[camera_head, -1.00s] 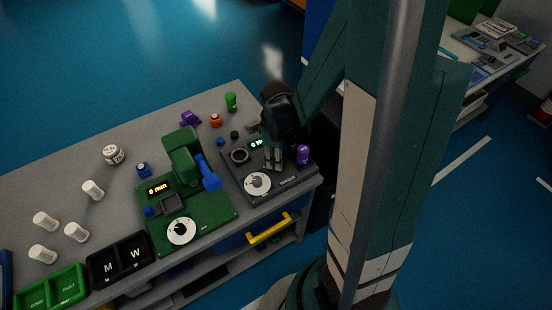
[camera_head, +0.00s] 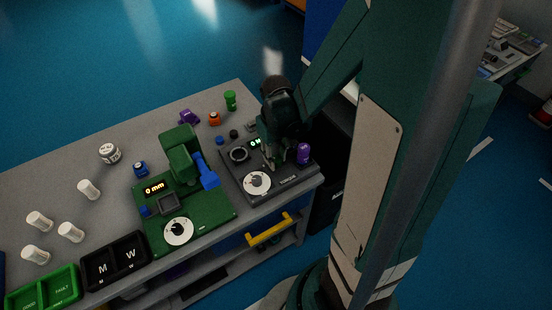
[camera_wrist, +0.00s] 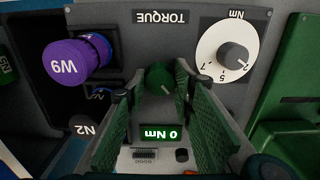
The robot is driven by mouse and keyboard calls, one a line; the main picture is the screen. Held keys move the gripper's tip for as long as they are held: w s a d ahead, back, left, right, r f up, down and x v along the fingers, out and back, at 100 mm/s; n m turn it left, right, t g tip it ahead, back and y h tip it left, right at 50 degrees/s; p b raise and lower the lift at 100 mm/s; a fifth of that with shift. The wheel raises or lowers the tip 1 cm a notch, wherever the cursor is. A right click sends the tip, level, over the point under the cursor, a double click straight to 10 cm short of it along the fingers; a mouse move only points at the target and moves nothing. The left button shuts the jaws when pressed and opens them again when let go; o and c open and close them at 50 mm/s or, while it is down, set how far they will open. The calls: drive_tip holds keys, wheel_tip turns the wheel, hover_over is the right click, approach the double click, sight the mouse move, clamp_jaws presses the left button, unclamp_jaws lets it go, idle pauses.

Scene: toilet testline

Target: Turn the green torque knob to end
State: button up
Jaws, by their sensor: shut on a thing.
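The green torque knob (camera_wrist: 160,79) shows between the fingertips of my gripper (camera_wrist: 155,84) in the wrist view. My gripper is shut on the knob, and the green fingers stand on both sides of it. In the head view my gripper (camera_head: 276,163) points down at the dark torque station (camera_head: 263,195); the knob is hidden there. The station's display (camera_wrist: 170,134) reads 0 Nm. The white dial (camera_wrist: 227,50) with a dark pointer sits beside the knob.
The green measuring station (camera_head: 207,215) is left of the torque station. Several white bottles (camera_head: 88,189) stand further left on the grey table (camera_head: 60,150).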

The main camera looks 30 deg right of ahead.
sight(276, 159)
drive_tip(key=m+b, duration=0.1)
drive_tip(key=m, duration=0.5)
drive_tip(key=m+b, duration=0.1)
drive_tip(key=m, duration=0.5)
drive_tip(key=shift+m, duration=0.4)
drive_tip(key=m, duration=0.5)
drive_tip(key=shift+b, duration=0.35)
drive_tip(key=m, duration=0.6)
drive_tip(key=shift+m, duration=0.3)
drive_tip(key=o, duration=0.9)
drive_tip(key=shift+r, duration=0.1)
wheel_tip(276, 159, up, 12)
